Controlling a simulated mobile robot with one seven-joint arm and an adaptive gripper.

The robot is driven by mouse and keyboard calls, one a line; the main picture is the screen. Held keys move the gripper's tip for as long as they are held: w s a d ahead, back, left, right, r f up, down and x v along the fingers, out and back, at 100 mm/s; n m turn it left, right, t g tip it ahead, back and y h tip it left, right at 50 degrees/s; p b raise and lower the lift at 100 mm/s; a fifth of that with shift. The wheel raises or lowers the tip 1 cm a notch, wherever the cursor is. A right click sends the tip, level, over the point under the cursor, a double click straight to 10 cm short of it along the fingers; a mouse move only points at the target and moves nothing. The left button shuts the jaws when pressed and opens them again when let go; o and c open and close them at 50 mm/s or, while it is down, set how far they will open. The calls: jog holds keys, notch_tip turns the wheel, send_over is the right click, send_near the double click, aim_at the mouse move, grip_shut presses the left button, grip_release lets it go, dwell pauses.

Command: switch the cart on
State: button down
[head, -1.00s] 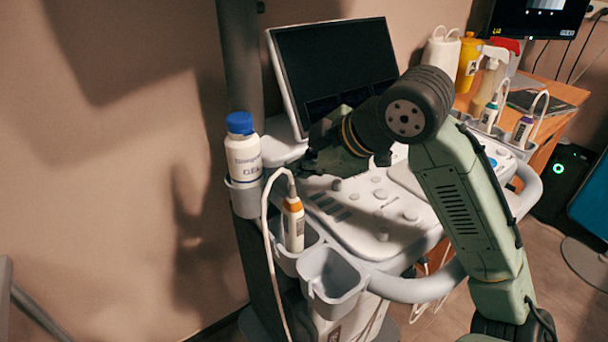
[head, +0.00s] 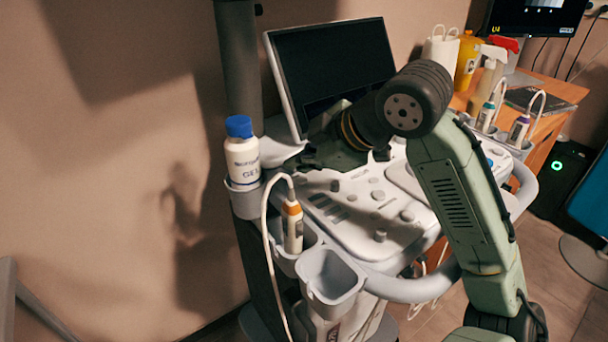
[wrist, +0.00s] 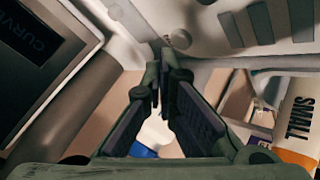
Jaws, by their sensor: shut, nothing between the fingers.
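The cart is a pale ultrasound cart with a dark, blank screen (head: 333,70) and a grey-white control panel (head: 350,205) with keys and knobs. My gripper (head: 297,162) is low over the panel's far left corner, just below the screen, partly hidden by my own wrist. In the wrist view my gripper (wrist: 160,78) is shut and empty, its tips close to the panel edge. A small round pale button (wrist: 181,39) lies just beyond the tips, seemingly apart from them. I cannot tell whether it is the power button. Contact is unclear.
A blue-capped gel bottle (head: 241,155) stands in a holder left of my gripper. An orange-banded probe (head: 292,226) with a looping cable hangs at the near side, beside an empty cup (head: 328,277).

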aim_at(298, 180)
jog(key=r+p, duration=0.1)
jog(key=a+r+p, duration=0.1)
jog(key=r+p, duration=0.1)
jog(key=r, duration=0.1)
jog(key=shift+w+a, duration=0.3)
jog(key=shift+d, duration=0.1)
jog(key=shift+s+d, duration=0.1)
jog(key=shift+d, duration=0.1)
jog(key=shift+d, duration=0.1)
